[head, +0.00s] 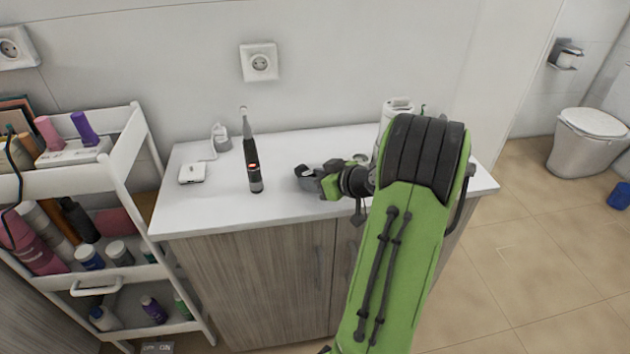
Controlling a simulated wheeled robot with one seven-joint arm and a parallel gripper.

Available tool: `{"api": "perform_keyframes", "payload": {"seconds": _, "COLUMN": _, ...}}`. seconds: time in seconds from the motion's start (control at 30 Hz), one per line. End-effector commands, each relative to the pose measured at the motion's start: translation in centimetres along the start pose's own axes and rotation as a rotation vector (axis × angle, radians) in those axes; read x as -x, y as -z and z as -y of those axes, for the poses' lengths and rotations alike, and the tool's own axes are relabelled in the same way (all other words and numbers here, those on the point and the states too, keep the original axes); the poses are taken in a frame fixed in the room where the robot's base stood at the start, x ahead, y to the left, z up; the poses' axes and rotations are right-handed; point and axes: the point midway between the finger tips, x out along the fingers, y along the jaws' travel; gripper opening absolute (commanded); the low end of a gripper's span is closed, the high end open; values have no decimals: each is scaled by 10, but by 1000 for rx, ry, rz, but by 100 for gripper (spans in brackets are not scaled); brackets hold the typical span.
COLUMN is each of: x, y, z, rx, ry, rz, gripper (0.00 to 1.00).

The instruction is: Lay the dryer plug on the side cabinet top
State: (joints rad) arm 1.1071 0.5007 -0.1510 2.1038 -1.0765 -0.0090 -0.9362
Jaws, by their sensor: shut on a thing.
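My gripper (313,179) is low over the middle of the white cabinet top (205,218), its tip pointing left. It is shut on a small dark thing at its tip, apparently the dryer plug; its shape is hard to make out against the grey fingers. I cannot tell whether that thing touches the top. No cord from it can be made out. My green arm hides much of the right part of the cabinet top.
A white charger (220,138) and a small white box (193,173) are farther left. A white cart (128,178) with bottles adjoins the cabinet. A wall socket (260,63) is above. The front-left top is clear.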

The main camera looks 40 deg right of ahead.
Motion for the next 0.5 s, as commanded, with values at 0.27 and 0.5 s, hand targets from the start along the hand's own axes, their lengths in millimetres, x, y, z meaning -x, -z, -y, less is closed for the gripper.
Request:
{"api": "perform_keyframes", "payload": {"seconds": 0.27, "x": -1, "y": -2, "z": 0, "rx": 1, "ry": 0, "rz": 0, "gripper": 46}}
{"api": "perform_keyframes", "payload": {"seconds": 0.5, "x": -1, "y": -1, "z": 0, "rx": 1, "ry": 0, "rz": 0, "gripper": 66}}
